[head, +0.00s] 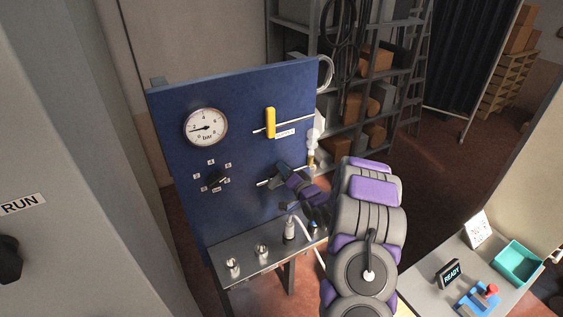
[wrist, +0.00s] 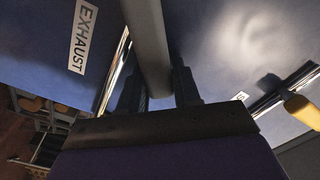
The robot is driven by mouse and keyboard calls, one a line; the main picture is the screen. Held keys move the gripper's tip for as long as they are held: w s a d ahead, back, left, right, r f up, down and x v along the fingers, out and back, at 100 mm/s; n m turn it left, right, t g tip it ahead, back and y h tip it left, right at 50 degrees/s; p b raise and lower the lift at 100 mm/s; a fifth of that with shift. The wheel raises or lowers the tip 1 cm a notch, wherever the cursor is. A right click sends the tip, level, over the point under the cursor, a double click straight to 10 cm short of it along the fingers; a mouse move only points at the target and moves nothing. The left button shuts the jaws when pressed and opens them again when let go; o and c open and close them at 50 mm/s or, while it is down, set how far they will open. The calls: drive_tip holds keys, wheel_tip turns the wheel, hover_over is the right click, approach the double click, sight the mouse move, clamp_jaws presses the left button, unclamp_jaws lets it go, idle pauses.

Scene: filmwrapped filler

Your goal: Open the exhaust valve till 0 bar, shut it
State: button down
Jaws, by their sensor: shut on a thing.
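My gripper (head: 284,172) is at the lower pipe on the blue panel (head: 240,95). In the wrist view its two dark fingers (wrist: 160,88) are shut on a grey lever (wrist: 148,35), beside a label reading EXHAUST (wrist: 83,38). In the head view my gripper mostly hides this exhaust valve lever. A white plume (head: 313,138) rises from a brass outlet (head: 311,158) at the right end of the lower pipe. The round pressure gauge (head: 205,128) has its needle pointing left, near or a little below the 2 mark.
A yellow valve handle (head: 270,123) stands across the upper pipe. A black rotary knob (head: 216,179) is at lower left on the panel. A narrow bench (head: 245,262) with metal fittings stands below. At right, a table holds a READY display (head: 451,273) and a teal tray (head: 518,262).

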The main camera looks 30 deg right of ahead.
drive_tip(key=shift+d+f+m+p, duration=0.3)
drive_tip(key=shift+f+m, duration=0.45)
drive_tip(key=shift+m, duration=0.5)
drive_tip(key=shift+d+f+m+p, duration=0.3)
drive_tip(key=shift+f+m, duration=0.5)
drive_tip(key=shift+m, duration=0.5)
drive_tip(key=shift+d+f+m+p, duration=0.25)
drive_tip(key=shift+f+m, duration=0.5)
drive_tip(key=shift+m, duration=0.5)
drive_tip(key=c, duration=1.3)
unclamp_jaws()
drive_tip(key=o, duration=0.4)
drive_tip(key=shift+d+f, duration=0.1)
drive_tip(key=shift+d, duration=0.1)
drive_tip(key=s, duration=0.5)
drive_tip(key=s+b, duration=0.1)
drive_tip(key=s, duration=0.5)
drive_tip(key=s+b, duration=0.1)
drive_tip(key=s, duration=0.5)
drive_tip(key=shift+s+d, duration=0.15)
drive_tip(key=shift+d, duration=0.25)
